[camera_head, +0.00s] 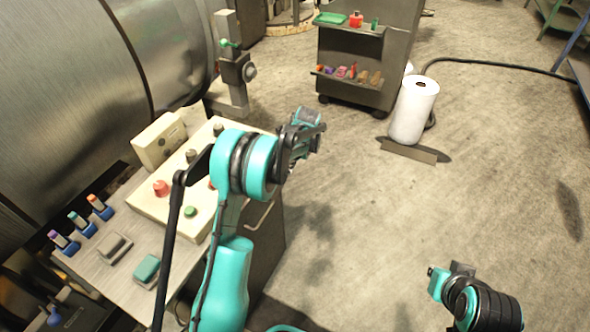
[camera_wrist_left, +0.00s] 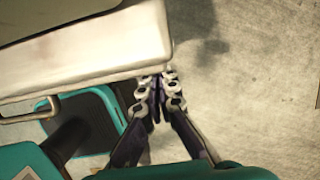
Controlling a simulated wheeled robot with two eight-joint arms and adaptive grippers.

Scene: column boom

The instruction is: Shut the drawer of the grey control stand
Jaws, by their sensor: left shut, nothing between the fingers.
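The grey control stand (camera_head: 268,262) is at the left in the head view, with a cream button panel (camera_head: 200,225) on top, partly behind my left arm. A metal drawer handle (camera_head: 262,213) shows on its front side; it also shows in the left wrist view (camera_wrist_left: 30,112), below a pale edge. How far the drawer is out I cannot tell. My left gripper (camera_head: 306,130) is shut and empty; in the left wrist view its fingertips (camera_wrist_left: 157,92) are beside the pale edge's corner; contact is unclear. My right gripper (camera_head: 440,278) is low at right, its fingers unclear.
A side table (camera_head: 95,262) with several small blocks and holders adjoins the stand. A large metal cylinder (camera_head: 80,80) is behind it. A dark cart (camera_head: 365,60) and a white canister (camera_head: 413,110) stand farther back. The floor at centre right is clear.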

